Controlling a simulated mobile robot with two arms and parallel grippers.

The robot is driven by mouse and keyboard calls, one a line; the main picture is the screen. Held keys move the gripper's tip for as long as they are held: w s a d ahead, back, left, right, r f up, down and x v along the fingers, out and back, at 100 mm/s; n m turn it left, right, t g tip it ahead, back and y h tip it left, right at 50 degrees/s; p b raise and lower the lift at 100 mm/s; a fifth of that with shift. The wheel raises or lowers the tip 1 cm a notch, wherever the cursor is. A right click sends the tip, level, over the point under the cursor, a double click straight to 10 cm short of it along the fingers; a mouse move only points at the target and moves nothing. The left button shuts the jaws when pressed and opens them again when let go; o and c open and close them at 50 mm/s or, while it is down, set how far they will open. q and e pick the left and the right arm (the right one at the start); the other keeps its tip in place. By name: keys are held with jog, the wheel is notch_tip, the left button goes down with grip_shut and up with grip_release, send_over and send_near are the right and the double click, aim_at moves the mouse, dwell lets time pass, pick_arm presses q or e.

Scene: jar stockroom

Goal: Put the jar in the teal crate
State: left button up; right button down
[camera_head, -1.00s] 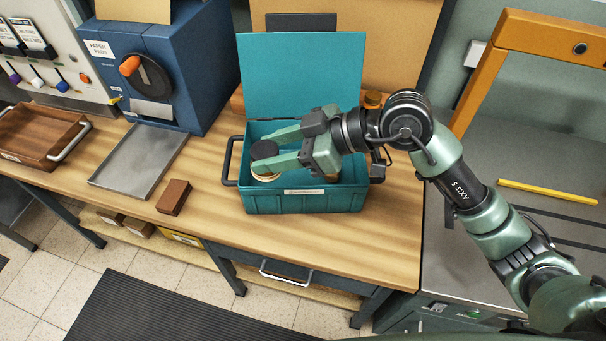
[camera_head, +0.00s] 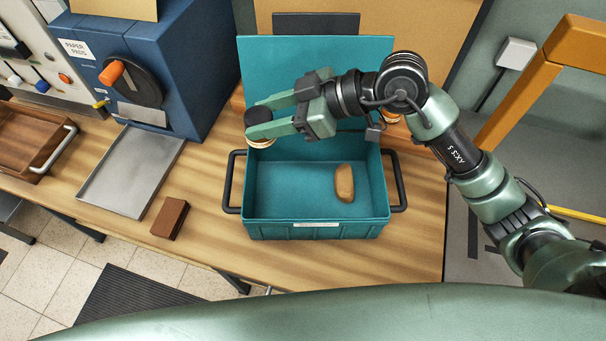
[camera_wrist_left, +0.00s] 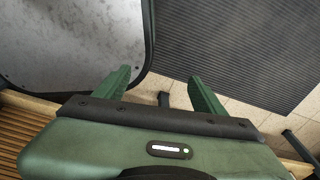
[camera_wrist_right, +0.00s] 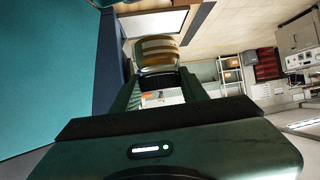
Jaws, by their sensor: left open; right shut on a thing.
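The jar (camera_head: 258,115), with a black lid and a pale banded body, is held in my right gripper (camera_head: 262,118). It hangs over the back left corner of the open teal crate (camera_head: 270,231), in front of its raised lid. In the right wrist view the jar's striped body (camera_wrist_right: 158,50) sits between the fingertips. The crate's floor is visible, with one brown rounded object (camera_head: 344,182) on its right side. Whether the jar touches the crate's back rim is unclear. My left gripper (camera_wrist_left: 160,80) shows only in the left wrist view, open and empty.
Left of the crate are a brown block (camera_head: 170,218), a metal tray (camera_head: 130,172), a wooden tray (camera_head: 30,140) and a blue machine (camera_head: 185,60). An orange-brown item (camera_head: 391,117) stands behind the crate, partly hidden. Bench space in front of the crate is free.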

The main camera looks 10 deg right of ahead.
jog(key=f, duration=1.2)
jog(key=s+f, duration=0.1)
jog(key=f, duration=0.5)
jog(key=shift+f+b, duration=0.3)
jog(key=shift+w+f, duration=0.1)
jog(key=shift+f, duration=0.3)
pick_arm(q)
jog(key=shift+s+f, duration=0.3)
jog(key=shift+s, duration=0.15)
jog(key=shift+s, duration=0.2)
pick_arm(e)
jog(key=shift+f, duration=0.5)
pick_arm(q)
jog(key=shift+r, duration=0.2)
pick_arm(e)
jog(key=c, duration=0.7)
grip_release()
jog(key=shift+c, duration=0.2)
